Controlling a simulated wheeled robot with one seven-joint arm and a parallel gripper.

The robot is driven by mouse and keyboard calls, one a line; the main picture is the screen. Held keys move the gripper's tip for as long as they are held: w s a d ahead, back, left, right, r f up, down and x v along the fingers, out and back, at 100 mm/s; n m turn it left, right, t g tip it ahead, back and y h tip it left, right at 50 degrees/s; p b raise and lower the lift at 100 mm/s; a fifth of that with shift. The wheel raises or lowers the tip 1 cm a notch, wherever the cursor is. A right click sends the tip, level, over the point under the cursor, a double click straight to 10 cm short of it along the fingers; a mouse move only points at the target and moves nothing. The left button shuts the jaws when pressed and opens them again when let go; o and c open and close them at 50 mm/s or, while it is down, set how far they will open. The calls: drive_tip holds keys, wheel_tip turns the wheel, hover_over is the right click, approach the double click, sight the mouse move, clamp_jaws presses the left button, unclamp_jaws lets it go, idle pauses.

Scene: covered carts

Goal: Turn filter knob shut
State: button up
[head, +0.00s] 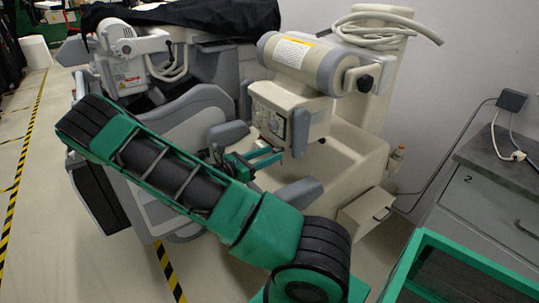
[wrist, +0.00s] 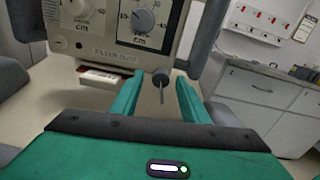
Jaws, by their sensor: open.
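A beige control box (wrist: 115,30) fills the top of the wrist view. It has two round dials with cm scales, a right dial (wrist: 143,20) and a left dial (wrist: 78,8) cut by the frame edge. Lettering below them is hard to read. A small dark knob with a thin stem pointing down (wrist: 161,80) shows under the box's lower right edge; I cannot tell which part is the filter knob. My gripper (wrist: 157,88) is open, its green fingers either side of the dark knob, with no contact visible. In the head view, my gripper (head: 268,158) is just below the box (head: 290,115).
A beige cylinder (head: 300,58) sits above the box on the machine. Grey padded arms (head: 300,193) stand close to my gripper. A grey cabinet (head: 490,195) is at the right, and a green-edged bin (head: 455,250) is at the front right. Open floor lies left.

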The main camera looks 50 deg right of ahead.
drive_tip(key=shift+s+d, duration=0.1)
drive_tip(key=shift+d, duration=0.45)
clamp_jaws()
